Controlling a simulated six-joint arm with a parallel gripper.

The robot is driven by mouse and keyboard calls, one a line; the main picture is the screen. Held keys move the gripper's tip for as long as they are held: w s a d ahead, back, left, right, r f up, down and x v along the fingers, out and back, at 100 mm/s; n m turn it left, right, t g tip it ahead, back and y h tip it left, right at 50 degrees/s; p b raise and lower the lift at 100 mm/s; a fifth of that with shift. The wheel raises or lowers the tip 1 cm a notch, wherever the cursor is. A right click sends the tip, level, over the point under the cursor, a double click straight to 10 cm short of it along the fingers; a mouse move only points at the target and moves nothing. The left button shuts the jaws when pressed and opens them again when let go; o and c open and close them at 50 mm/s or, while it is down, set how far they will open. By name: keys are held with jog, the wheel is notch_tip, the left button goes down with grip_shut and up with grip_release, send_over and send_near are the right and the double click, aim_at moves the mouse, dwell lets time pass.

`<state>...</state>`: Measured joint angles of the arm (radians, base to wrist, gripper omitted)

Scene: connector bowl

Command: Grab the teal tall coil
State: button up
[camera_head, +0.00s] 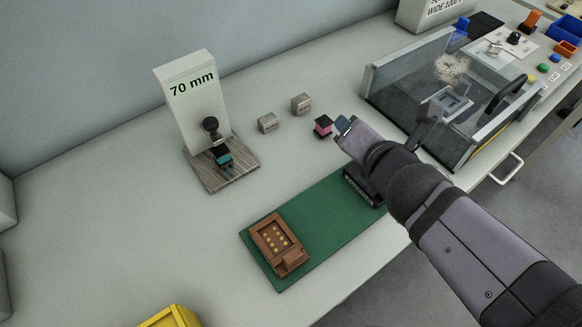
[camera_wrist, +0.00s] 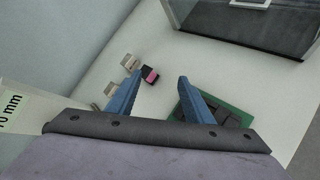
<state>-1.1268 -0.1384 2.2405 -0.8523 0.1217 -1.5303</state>
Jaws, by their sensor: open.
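A teal block with dark parts (camera_head: 223,157), which looks like the teal coil, sits at a black post on a wooden base (camera_head: 220,178) under the "70 mm" sign. It does not show in the wrist view. My gripper (camera_head: 345,124) is right of it, above the table near a pink and black block (camera_head: 322,125). In the wrist view my gripper (camera_wrist: 156,88) is open with its two blue fingers apart and nothing between them. The pink and black block (camera_wrist: 150,74) lies beyond the fingertips.
Two small grey blocks, one on the left (camera_head: 268,122) and one on the right (camera_head: 302,103), lie between the stand and my gripper. A green mat (camera_head: 310,213) holds a brown block with gold dots (camera_head: 279,243). A clear-walled enclosure (camera_head: 400,92) stands right. The left table is clear.

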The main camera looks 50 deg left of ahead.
aim_at(224, 156)
jog(key=s+a+f+n+b, duration=0.1)
jog(key=s+a+n, duration=0.1)
jog(key=s, duration=0.1)
jog(key=s+a+f+n+g+y+b, duration=0.1)
jog(key=s+a+n, duration=0.1)
jog(key=s, duration=0.1)
jog(key=s+a+n+g+y+b, duration=0.1)
jog(key=s+n+b, duration=0.1)
jog(key=shift+s+a+f+n, duration=0.3)
jog(key=shift+s+a+f, duration=0.1)
jog(key=s+a+n+g+b, duration=0.1)
jog(key=s+n, duration=0.1)
jog(key=s, duration=0.2)
jog(key=s+a+n+g+y+b, duration=0.1)
jog(key=s+n+b, duration=0.1)
jog(key=s+n, duration=0.1)
jog(key=s+a+n+g+y+b, duration=0.1)
jog(key=s+n, duration=0.1)
jog(key=s, duration=0.2)
jog(key=shift+s+a+f+n+g+b, duration=0.2)
jog(key=shift+s+a+n+g+b, duration=0.1)
jog(key=shift+s+n+g+b, duration=0.1)
jog(key=shift+b+x, duration=0.35)
jog(key=shift+x, duration=0.75)
